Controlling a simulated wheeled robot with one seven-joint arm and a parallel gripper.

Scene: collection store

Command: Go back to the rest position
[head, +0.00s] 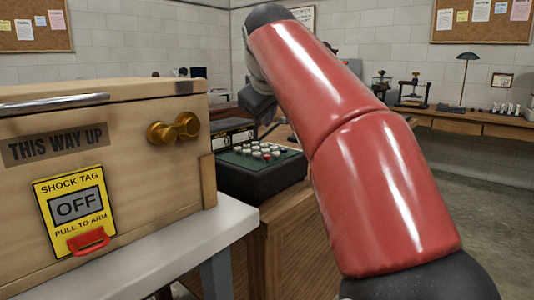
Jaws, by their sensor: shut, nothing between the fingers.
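My red arm rises from the lower right and bends over towards the upper middle of the head view. My gripper (264,120) is the small dark shape beyond the arm's upper end, left of the red links. It is shut with nothing in it and hangs above and behind the dark machine with round keys (250,177), apart from the wooden crate. Its fingertips are small and hard to make out.
A wooden crate (130,110) stands close at left on a pale table (185,250), with a brass knob (173,128), a yellow shock tag (75,210) reading OFF and a red pull tab (88,241). A back bench (465,123) holds a lamp (465,75). Floor is clear at right.

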